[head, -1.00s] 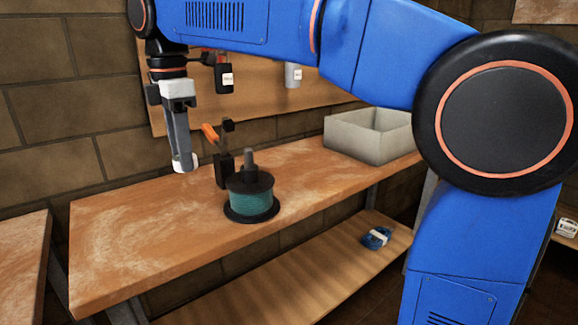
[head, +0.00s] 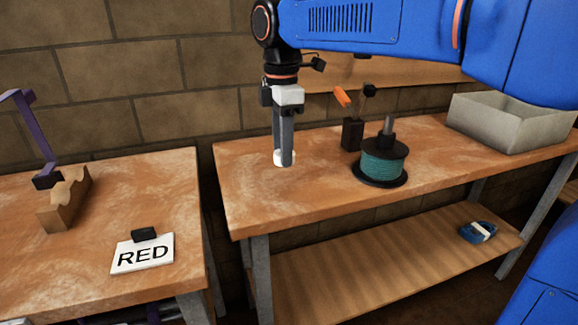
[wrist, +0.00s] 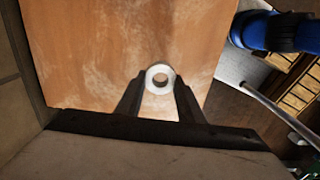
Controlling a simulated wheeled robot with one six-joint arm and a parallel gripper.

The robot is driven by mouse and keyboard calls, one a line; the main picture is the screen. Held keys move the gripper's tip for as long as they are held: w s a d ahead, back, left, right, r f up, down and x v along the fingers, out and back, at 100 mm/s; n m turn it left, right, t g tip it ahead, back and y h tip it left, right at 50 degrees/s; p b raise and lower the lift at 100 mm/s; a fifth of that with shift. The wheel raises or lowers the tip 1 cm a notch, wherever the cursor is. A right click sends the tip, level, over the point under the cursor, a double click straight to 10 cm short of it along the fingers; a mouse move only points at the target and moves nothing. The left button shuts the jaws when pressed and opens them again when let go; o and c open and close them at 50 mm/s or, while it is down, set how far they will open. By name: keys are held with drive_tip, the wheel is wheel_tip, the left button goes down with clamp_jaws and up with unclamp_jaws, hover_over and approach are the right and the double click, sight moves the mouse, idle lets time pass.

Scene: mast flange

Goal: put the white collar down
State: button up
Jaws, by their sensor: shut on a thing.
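The white collar (head: 283,159) is a small ring held at the fingertips of my gripper (head: 285,150). In the wrist view the collar (wrist: 159,78) sits between the two dark fingertips of my gripper (wrist: 158,88), its hole facing the camera. My gripper points down and is shut on the collar. In the head view it is over the left part of the wooden workbench (head: 250,205). I cannot tell the exact gap between the collar and the bench top.
A teal spool (head: 383,163) on a black base and a black post with an orange lever (head: 342,96) stand to the right. A grey bin (head: 505,120) is farther right. A left table (head: 90,260) holds a RED sign (head: 142,254) and a wooden block (head: 65,200).

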sight(283, 182)
drive_tip(key=shift+f, duration=2.65)
drive_tip(key=shift+f, duration=0.15)
drive_tip(key=o, duration=1.1)
drive_tip(key=shift+c, duration=0.2)
wheel_tip(283, 182, up, 12)
drive_tip(key=s+d+f+m+t, duration=0.2)
drive_tip(key=s+d+f+m, duration=0.55)
drive_tip(key=d, duration=0.35)
drive_tip(key=s+d+f+m+t, duration=0.1)
drive_tip(key=s+d+f+m, duration=0.6)
drive_tip(key=d, duration=0.5)
drive_tip(key=s+d+f+m+t, duration=0.1)
drive_tip(key=s+d+f+m, duration=0.1)
drive_tip(key=f, duration=0.3)
drive_tip(key=s+d+f+m, duration=0.2)
drive_tip(key=s+f+m, duration=0.2)
drive_tip(key=f, duration=0.1)
drive_tip(key=shift+d+m+t, duration=0.3)
drive_tip(key=shift+m+t, duration=0.05)
drive_tip(key=shift+t, duration=0.05)
